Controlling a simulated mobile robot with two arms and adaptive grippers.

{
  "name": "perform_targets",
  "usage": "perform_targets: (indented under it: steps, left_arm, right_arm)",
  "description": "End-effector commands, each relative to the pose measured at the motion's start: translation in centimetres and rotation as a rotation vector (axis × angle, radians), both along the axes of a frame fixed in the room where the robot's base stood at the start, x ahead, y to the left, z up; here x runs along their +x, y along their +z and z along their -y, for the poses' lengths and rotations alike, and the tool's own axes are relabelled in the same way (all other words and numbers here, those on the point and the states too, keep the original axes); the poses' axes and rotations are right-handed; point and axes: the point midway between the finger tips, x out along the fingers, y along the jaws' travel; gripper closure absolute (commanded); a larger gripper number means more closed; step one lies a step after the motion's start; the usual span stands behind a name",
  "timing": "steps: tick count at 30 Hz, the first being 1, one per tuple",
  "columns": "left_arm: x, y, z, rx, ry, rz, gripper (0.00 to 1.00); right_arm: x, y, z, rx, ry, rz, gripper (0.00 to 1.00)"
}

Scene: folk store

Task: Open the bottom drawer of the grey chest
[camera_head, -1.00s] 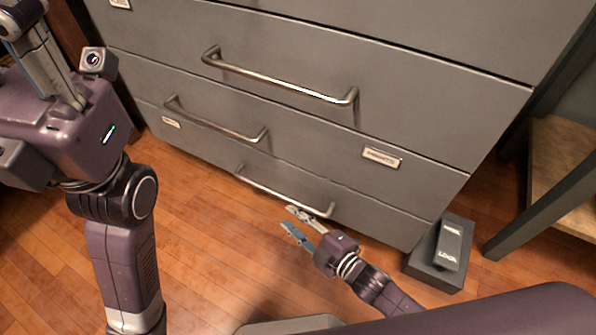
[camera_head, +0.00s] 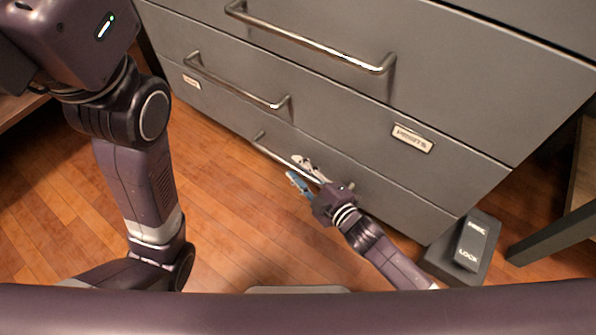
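The grey chest (camera_head: 450,150) fills the upper part of the view. Its bottom drawer (camera_head: 390,197) looks shut, its front in line with the drawers above. The bottom drawer's metal bar handle (camera_head: 272,151) runs low across the front, its right part hidden behind my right gripper. My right gripper (camera_head: 299,172) is open at this handle, with its fingers pointing left toward it. The fingers seem to lie on either side of the bar; contact cannot be told. My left arm is at the left, and its gripper fingers are out of view.
The drawers above have bar handles (camera_head: 310,45) too. A dark box (camera_head: 476,240) marked LOCK lies on a grey block (camera_head: 440,258) by the chest's lower right corner. A table leg (camera_head: 550,240) stands farther right. The wooden floor (camera_head: 230,225) in front is clear.

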Motion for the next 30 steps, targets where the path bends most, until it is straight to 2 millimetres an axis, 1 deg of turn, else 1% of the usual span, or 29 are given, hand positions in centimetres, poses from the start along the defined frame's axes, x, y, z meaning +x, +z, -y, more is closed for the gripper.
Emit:
perform_targets:
  steps: [8,16,30]
  left_arm:
    - [-0.08,0.07,0.01,0.0,0.0,0.002,0.6]
    - [-0.11,0.06,0.02,0.0,0.0,0.003,0.6]
    - [-0.12,0.26,0.01,-0.001,-0.002,0.004,0.6]
  right_arm:
    - [0.14,0.04,-0.12,0.0,0.001,0.0,0.72]
    - [0.13,0.03,-0.1,0.0,0.001,0.0,1.0]
    - [-0.03,0.05,0.06,0.0,0.001,-0.001,1.0]
